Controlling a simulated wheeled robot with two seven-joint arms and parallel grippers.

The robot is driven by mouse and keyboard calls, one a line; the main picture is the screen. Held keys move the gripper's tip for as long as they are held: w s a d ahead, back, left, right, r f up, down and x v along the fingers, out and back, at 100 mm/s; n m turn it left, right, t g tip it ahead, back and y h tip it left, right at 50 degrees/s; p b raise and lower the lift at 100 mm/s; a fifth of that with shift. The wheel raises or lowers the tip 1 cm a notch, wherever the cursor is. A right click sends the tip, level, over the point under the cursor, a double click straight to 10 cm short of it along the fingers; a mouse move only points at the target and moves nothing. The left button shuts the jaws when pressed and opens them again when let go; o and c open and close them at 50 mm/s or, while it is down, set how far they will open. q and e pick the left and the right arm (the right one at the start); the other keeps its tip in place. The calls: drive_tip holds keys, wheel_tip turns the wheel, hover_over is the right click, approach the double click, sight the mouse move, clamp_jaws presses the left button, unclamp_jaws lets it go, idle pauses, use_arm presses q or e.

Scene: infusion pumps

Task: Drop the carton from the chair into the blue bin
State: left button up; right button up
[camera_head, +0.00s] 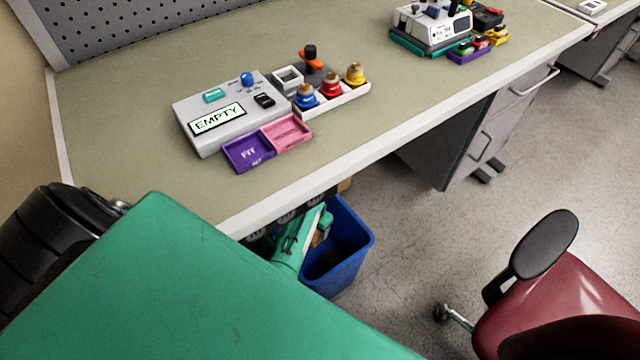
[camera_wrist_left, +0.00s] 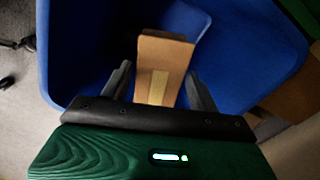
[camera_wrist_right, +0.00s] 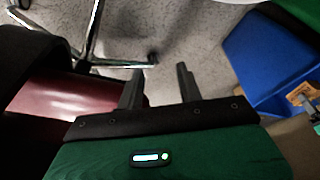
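The brown carton (camera_wrist_left: 163,60) is between the fingers of my left gripper (camera_wrist_left: 160,88) in the left wrist view, over the inside of the blue bin (camera_wrist_left: 250,45). The fingers are spread, with a gap beside the carton; I cannot tell whether it rests on anything. The blue bin (camera_head: 350,250) stands on the floor below the desk edge in the head view, partly hidden by my green arm parts. My right gripper (camera_wrist_right: 160,72) is open and empty near the red chair (camera_wrist_right: 70,105). The chair (camera_head: 570,300) is at the lower right in the head view.
The desk (camera_head: 400,75) carries a grey box marked EMPTY (camera_head: 222,110), coloured trays (camera_head: 268,143) and another device (camera_head: 430,25). Its front edge overhangs the bin. A drawer unit (camera_head: 490,120) stands beyond. Floor between bin and chair is clear.

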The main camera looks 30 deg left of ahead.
use_arm(q)
drive_tip(key=shift+o, duration=1.2)
drive_tip(key=shift+r, duration=0.2)
wheel_tip(320, 180, up, 12)
drive_tip(key=p, duration=0.2)
drive_tip(key=shift+f+p, duration=0.2)
drive_tip(key=shift+p, duration=0.2)
use_arm(e)
wheel_tip(320, 180, down, 7)
drive_tip(key=s, duration=0.1)
drive_tip(key=shift+s+d+r+g, duration=0.15)
drive_tip(key=shift+r+g, duration=0.05)
drive_tip(key=shift+g, duration=0.1)
